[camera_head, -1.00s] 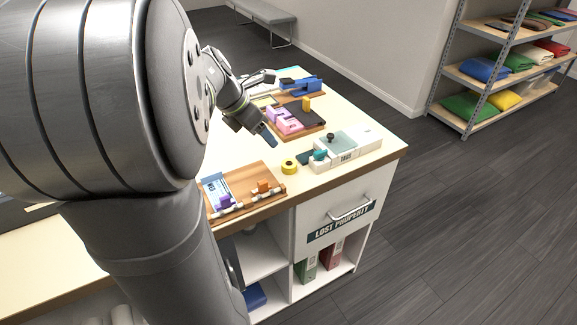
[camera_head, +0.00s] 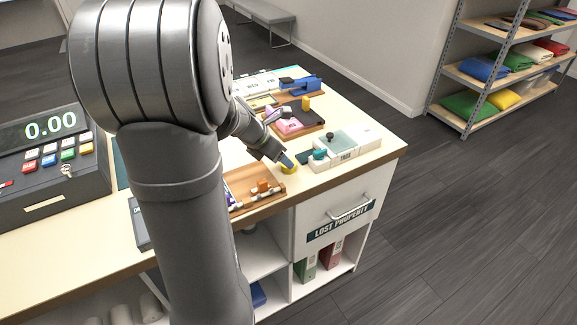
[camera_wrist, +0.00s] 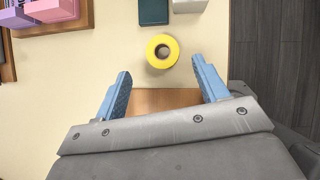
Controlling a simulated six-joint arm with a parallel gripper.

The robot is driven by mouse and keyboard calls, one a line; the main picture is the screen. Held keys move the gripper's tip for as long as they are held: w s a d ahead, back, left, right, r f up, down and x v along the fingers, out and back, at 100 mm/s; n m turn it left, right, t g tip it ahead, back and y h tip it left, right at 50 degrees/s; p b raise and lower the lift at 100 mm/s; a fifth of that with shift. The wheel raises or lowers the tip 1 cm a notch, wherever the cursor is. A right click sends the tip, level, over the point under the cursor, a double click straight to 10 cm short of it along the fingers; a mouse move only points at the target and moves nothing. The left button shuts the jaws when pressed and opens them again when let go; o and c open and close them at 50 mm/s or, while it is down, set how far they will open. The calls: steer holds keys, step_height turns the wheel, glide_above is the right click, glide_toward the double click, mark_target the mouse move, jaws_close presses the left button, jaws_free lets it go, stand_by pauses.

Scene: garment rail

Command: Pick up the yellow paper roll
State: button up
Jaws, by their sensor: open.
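The yellow paper roll (camera_wrist: 150,51) lies flat on the cream counter in the wrist view, its round hole facing up. In the head view the yellow roll (camera_head: 289,170) is partly covered by my gripper (camera_head: 284,160). In the wrist view my gripper (camera_wrist: 162,92) is open, with its two blue fingers spread wide and nothing between them. The roll sits just beyond the fingertips, roughly centred between them. I cannot tell from these views how high the fingertips are above the counter.
A white box group (camera_head: 345,148) stands right of the roll, close to the counter's edge. A wooden tray (camera_head: 240,182) lies to its left, partly behind my arm. A tray with pink items (camera_head: 290,126) is behind. A cash register (camera_head: 50,160) stands at the left.

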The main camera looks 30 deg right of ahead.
steer(key=x, duration=0.5)
steer(key=shift+s+d+r, duration=0.1)
steer(key=shift+s+d, duration=0.05)
steer(key=shift+c, duration=0.5)
steer(key=c, duration=1)
